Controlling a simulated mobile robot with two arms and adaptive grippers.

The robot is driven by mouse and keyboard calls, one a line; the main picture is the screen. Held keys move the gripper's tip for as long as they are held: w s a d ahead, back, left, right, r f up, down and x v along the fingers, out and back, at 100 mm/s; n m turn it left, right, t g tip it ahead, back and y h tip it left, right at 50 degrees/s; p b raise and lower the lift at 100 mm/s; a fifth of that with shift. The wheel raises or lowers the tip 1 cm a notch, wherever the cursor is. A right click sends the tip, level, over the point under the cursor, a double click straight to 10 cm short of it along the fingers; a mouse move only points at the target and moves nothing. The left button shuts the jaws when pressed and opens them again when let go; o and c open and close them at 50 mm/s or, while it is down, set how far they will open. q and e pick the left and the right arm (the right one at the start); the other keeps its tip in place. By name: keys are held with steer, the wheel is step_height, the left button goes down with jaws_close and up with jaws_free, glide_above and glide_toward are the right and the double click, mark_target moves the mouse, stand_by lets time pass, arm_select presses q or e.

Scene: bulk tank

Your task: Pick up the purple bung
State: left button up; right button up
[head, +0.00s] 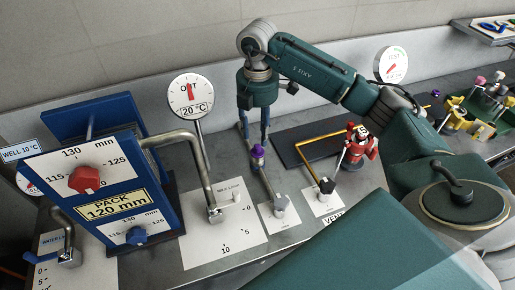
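My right gripper (255,138) points down near the middle of the bench, its two blue fingers apart with nothing seen between them. Just below the fingertips is a small purple bung-like piece (257,153) with a pale band. It looks upright, at the upper end of a grey rod. I cannot tell whether the fingers touch it. I cannot tell for certain which of the two is the bung. My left gripper is out of view.
A blue gauge stand (160,215) and bent metal pipe (180,138) stand at left. A dial on a post (191,97) rises left of the gripper. A yellow lever (305,140) and red fitting (357,147) lie to its right.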

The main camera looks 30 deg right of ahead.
mark_target(257, 145)
steer(key=shift+f, duration=0.35)
step_height(257, 145, down, 4)
steer(key=p, duration=0.2)
steer(key=shift+w+d+f+p, duration=0.1)
steer(key=shift+f+p, duration=0.15)
steer(key=shift+p, duration=0.15)
steer(key=shift+f, duration=0.35)
steer(key=shift+w, duration=0.1)
steer(key=shift+c, duration=1)
jaws_close()
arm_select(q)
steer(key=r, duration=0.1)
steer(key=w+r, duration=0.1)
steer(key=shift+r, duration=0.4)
